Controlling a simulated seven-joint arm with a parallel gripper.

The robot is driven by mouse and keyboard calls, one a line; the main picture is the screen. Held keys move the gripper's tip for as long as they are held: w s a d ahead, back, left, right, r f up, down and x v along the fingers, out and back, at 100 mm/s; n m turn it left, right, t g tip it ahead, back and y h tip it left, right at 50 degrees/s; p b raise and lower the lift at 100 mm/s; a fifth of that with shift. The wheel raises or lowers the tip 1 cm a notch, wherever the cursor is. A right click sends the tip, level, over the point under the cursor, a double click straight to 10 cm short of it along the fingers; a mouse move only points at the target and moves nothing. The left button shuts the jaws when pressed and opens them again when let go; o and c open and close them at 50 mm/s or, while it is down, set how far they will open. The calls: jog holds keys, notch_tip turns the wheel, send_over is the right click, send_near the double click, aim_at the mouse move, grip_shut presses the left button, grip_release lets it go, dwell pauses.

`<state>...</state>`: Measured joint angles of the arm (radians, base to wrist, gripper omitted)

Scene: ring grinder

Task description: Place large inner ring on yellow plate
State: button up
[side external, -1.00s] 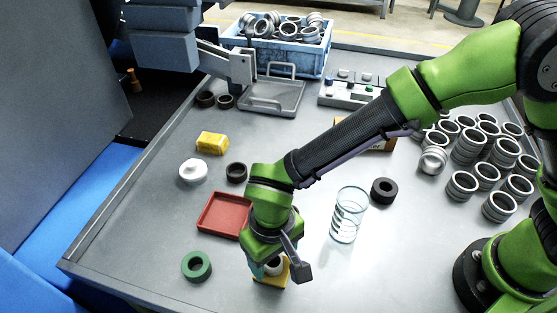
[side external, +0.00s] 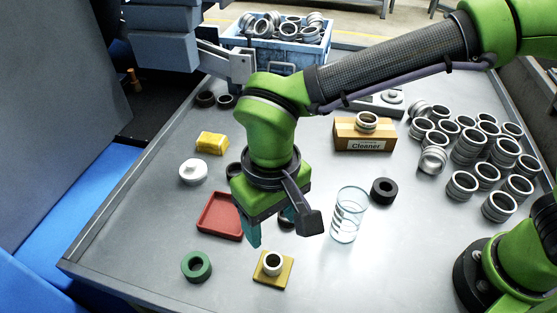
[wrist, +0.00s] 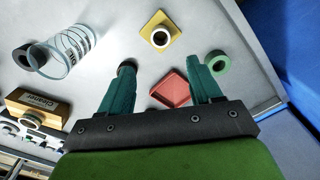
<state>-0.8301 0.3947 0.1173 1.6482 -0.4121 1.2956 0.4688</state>
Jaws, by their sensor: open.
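A yellow plate (side external: 268,278) lies on the table at the front, and a silver ring (side external: 273,263) sits on it. Both also show at the top of the wrist view, the plate (wrist: 151,21) under the ring (wrist: 160,38). My gripper (side external: 270,232) is open and empty, raised above the table behind the plate. In the wrist view its two teal fingers (wrist: 160,86) are wide apart with nothing between them. Another silver ring (side external: 366,121) rests on the cardboard Cleaner box (side external: 362,140). I cannot tell the exact ring types.
A red tray (side external: 214,225) and a green ring (side external: 196,266) lie left of the plate. Many silver rings (side external: 487,175) fill the table's right side.

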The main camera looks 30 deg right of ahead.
jog(key=w+d+r+m+t+y, duration=0.15)
jog(key=d+r, duration=0.25)
jog(key=d, duration=0.5)
jog(key=w+d+r+m+t+y, duration=0.1)
jog(key=w+d+r, duration=0.1)
jog(key=d+r, duration=0.5)
jog(key=s+d+f+m+t, duration=0.1)
jog(key=s+d+m+t, duration=0.2)
jog(key=d, duration=1.2)
jog(key=s+t, duration=0.1)
jog(key=s, duration=0.2)
jog(key=shift+d+t, duration=0.2)
jog(key=shift+t, duration=0.15)
